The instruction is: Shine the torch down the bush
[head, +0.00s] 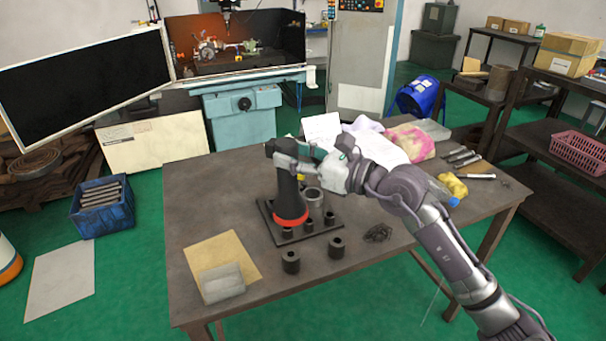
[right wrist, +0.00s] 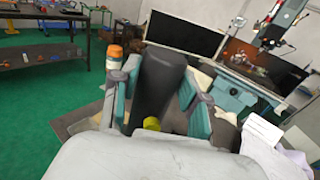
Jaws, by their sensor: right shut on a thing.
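The black torch (head: 287,190) is upright with its red-ringed end (head: 291,219) down, over the left part of a dark plate (head: 268,226) on the table. My right gripper (head: 296,165) is shut on its upper part. In the right wrist view the dark torch body (right wrist: 158,85) stands between the fingers (right wrist: 160,105). A larger grey bush (head: 314,195) stands on the plate just right of the torch. Smaller dark bushes stand on the table in front, one left (head: 291,261) and one right (head: 336,248). What lies under the torch is mostly hidden. My left gripper is not in view.
The table (head: 205,205) carries a tan sheet with a grey block (head: 221,281) at front left. A dark tangle (head: 377,233) lies right of the plate. Papers, a pink cloth (head: 412,141) and a yellow cloth (head: 452,185) lie behind and right.

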